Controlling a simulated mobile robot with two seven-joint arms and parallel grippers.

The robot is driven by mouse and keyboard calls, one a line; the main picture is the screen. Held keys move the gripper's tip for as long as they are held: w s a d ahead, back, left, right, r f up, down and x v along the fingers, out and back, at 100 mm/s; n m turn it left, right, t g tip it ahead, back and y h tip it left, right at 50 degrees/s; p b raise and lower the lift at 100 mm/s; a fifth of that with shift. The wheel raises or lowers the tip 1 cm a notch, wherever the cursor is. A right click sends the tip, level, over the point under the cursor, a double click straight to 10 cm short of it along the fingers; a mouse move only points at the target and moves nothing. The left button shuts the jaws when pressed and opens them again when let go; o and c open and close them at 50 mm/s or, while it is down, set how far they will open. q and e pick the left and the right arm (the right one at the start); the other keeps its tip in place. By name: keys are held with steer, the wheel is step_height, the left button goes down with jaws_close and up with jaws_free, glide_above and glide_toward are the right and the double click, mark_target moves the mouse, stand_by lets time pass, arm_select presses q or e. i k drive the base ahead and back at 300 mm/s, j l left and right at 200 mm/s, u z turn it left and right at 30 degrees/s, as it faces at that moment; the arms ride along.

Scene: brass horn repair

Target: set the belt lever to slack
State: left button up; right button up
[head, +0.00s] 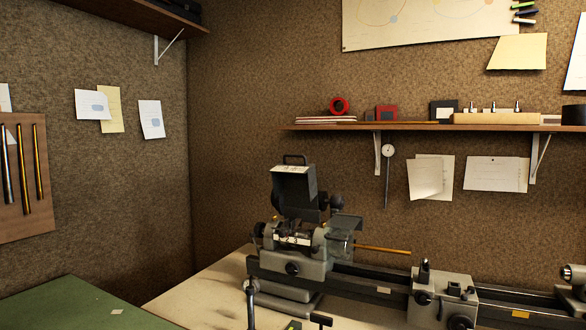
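A grey bench lathe (292,266) stands on the pale bench at the lower middle of the head view. A box-like cover with a handle (293,185) stands raised above its headstock. A grey upright lever with a rounded top (251,288) stands at the headstock's front left. A dark T-shaped handle (321,320) shows at the bottom edge, partly cut off. I cannot tell for sure which of these is the belt lever, and no slack or tight marking is readable. Neither of my grippers is in view.
A thin brass rod (382,250) sticks out rightward from the headstock. The carriage (443,298) sits on the bed at right, with the tailstock (572,275) at the edge. A wall shelf (420,127) hangs above. A green surface (75,306) lies at lower left.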

mark_target(251, 233)
steer(key=i+j, duration=0.25)
steer(key=j, duration=0.15)
steer(key=i+j, duration=0.25)
steer(key=j, duration=0.2)
steer(key=z, duration=1.4)
